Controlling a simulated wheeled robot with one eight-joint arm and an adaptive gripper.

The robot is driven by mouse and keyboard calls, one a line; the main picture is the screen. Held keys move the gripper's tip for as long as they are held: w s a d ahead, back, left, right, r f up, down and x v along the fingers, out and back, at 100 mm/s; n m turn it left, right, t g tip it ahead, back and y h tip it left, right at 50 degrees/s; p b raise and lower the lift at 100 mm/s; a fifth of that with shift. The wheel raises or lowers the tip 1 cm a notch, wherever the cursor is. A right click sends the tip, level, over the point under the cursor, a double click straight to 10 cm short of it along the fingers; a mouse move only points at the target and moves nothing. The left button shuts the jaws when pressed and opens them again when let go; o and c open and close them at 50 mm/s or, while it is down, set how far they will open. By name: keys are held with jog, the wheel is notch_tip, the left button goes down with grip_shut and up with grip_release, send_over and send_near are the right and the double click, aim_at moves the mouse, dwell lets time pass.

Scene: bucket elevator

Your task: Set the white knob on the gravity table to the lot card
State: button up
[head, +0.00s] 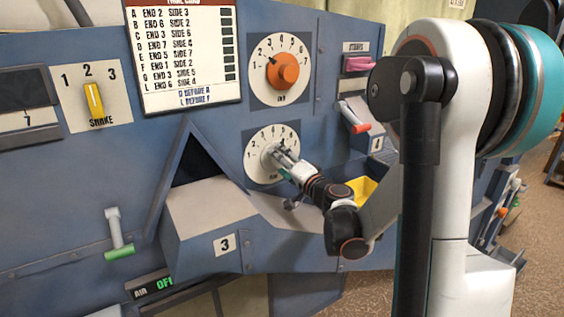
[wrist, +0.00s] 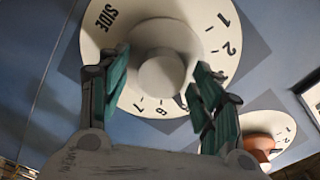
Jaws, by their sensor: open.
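The white knob (wrist: 165,82) sits at the centre of a white dial marked SIDE, which fills the upper wrist view. In the head view this dial (head: 252,150) is the lower of two, and my gripper covers most of its knob. My gripper (wrist: 158,72) is open, with its green-padded fingers on either side of the knob; I cannot tell if they touch it. A white card (head: 185,50) at the top lists lettered rows of END and SIDE numbers. No separate lot card can be made out.
The orange knob (head: 283,72) on the END dial is just above, pointing near 2. The yellow SHAKE knob (head: 94,99) points at 2. A red-handled lever (head: 359,127), a green-handled lever (head: 118,250) and a box marked 3 (head: 205,215) jut from the blue panel.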

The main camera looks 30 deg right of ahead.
jog(key=s, duration=1.1)
jog(key=shift+s+d, duration=0.2)
jog(key=shift+a, duration=0.1)
